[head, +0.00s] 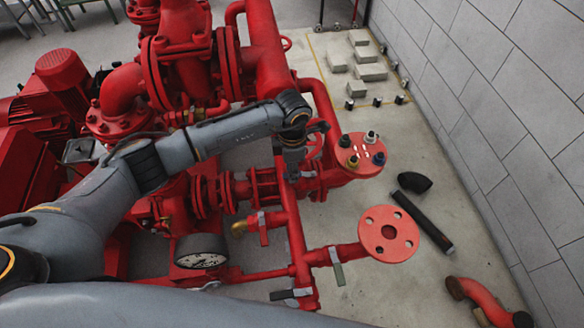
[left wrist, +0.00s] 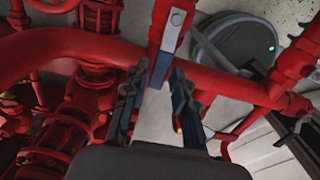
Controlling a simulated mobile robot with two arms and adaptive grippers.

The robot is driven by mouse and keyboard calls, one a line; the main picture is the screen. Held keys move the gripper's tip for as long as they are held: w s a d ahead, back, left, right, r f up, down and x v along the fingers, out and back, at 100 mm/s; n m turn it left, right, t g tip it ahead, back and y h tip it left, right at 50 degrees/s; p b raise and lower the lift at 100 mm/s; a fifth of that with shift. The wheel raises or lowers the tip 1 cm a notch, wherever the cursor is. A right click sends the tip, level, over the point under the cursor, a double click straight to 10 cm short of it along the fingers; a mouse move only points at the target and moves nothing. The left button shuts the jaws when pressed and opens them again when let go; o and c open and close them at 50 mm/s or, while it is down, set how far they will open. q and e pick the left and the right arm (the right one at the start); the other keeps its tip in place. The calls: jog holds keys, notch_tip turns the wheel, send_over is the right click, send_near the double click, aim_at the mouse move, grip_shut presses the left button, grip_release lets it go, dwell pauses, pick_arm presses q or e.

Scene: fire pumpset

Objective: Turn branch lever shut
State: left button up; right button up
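My left gripper (head: 292,168) reaches in from the left over the red branch pipes, pointing down. In the left wrist view its two fingers (left wrist: 155,105) are apart, with a light grey surface showing between them. A lever with a grey plate and bolt (left wrist: 177,18) on a red valve body lies just ahead of the fingertips, and its grey-blue end (left wrist: 161,68) comes close to the gap. I cannot tell if they touch. In the head view, other grey levers sit on lower branches, one near the round flange (head: 338,272) and one at the bottom (head: 290,293). My right gripper is not in view.
A red flange (head: 389,234) and a capped flange with coloured fittings (head: 361,155) stand right of the gripper. A pressure gauge (head: 201,251) is below the arm. Loose black pipe (head: 423,221) and a red elbow (head: 482,300) lie on the floor by the grey wall (head: 500,90).

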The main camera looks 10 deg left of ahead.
pick_arm(q)
grip_shut()
